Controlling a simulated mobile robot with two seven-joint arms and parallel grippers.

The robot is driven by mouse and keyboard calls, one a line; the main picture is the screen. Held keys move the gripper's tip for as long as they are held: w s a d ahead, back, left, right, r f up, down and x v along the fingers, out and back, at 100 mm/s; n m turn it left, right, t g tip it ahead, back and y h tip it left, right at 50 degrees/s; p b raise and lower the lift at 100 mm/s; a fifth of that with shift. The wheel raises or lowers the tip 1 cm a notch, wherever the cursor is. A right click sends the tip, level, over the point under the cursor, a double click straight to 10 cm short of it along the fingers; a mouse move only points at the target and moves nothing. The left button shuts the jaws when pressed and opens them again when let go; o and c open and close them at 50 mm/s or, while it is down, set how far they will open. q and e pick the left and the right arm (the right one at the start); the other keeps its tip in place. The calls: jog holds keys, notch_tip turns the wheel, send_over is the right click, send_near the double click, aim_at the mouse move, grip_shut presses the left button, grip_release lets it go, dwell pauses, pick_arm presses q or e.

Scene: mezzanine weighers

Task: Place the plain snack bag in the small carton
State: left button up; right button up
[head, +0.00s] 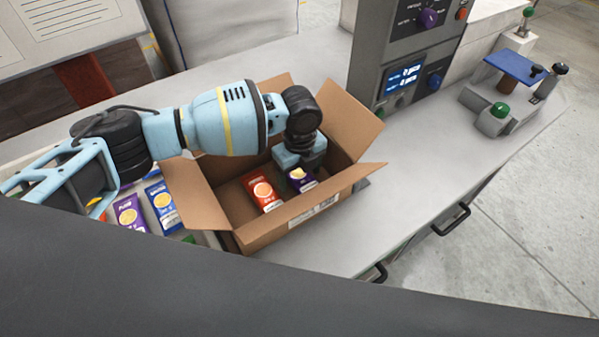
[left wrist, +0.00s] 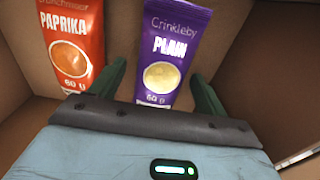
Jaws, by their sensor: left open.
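The small carton (head: 262,232) stands open on the counter, its flaps spread outward. The purple plain snack bag (head: 301,181) is inside it, at the right, beside the orange-red paprika bag (head: 262,192). My left gripper (head: 305,166) reaches down into the carton above the plain bag. In the left wrist view the plain bag (left wrist: 168,52) lies between the two dark fingers of my left gripper (left wrist: 163,86), with a gap at each side. The left gripper is open. The paprika bag (left wrist: 72,40) is left of the fingers. My right gripper is not in view.
Another purple bag (head: 129,214) and a blue bag (head: 162,205) lie left of the carton, partly under my arm. A weigher with a lit display (head: 404,78) stands behind right. The grey counter (head: 425,165) right of the carton is clear.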

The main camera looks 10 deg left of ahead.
aim_at(300, 173)
pick_arm(q)
notch_tip(300, 173, up, 12)
dwell(0.5)
dwell(0.3)
